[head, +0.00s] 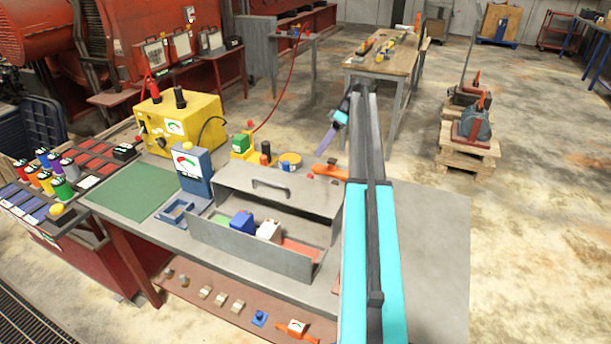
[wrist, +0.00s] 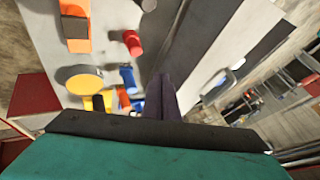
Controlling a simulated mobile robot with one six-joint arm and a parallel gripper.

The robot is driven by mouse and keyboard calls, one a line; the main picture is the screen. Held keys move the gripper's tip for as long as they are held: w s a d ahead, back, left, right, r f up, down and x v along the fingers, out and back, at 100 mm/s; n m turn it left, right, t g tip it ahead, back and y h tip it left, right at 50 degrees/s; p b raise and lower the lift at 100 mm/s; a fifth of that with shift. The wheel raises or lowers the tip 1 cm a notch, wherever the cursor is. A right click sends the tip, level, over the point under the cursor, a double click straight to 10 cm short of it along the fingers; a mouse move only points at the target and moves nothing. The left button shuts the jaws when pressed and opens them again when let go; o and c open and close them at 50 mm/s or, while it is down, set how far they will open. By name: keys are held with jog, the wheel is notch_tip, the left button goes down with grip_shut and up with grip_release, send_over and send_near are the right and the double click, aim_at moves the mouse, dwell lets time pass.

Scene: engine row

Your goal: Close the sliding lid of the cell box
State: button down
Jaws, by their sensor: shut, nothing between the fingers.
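The grey cell box (head: 215,238) stands on the workbench in the middle of the head view. Its flat grey sliding lid (head: 312,192), with a dark bar handle (head: 270,186), covers the back part, and the front part is open. A blue cell (head: 242,221) and a white cell (head: 268,231) show in the opening, between green and red floor areas. My gripper (head: 319,150) is beyond and above the box's back right side, apart from the lid and handle. Its purple fingers are together and empty, also in the wrist view (wrist: 164,85).
A blue gauge stand (head: 195,170) stands left of the box. Behind the box are a yellow round tin (head: 290,160) and an orange tool (head: 330,172). A yellow machine (head: 180,125) stands at the back left. The bench's right part is bare beside my arm.

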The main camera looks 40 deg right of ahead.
aim_at(302, 177)
jog(key=shift+f, duration=0.1)
dwell(0.3)
jog(key=shift+s+a+f+p, duration=0.15)
jog(key=shift+a+f+p, duration=0.8)
jog(key=shift+a+f, duration=0.5)
jog(key=shift+s+a+f+p, duration=0.2)
jog(key=shift+a+f+p, duration=0.85)
jog(key=shift+a, duration=0.6)
jog(key=shift+s+a+f+p, duration=0.15)
jog(key=shift+a+f+p, duration=0.65)
jog(key=shift+a+f, duration=0.7)
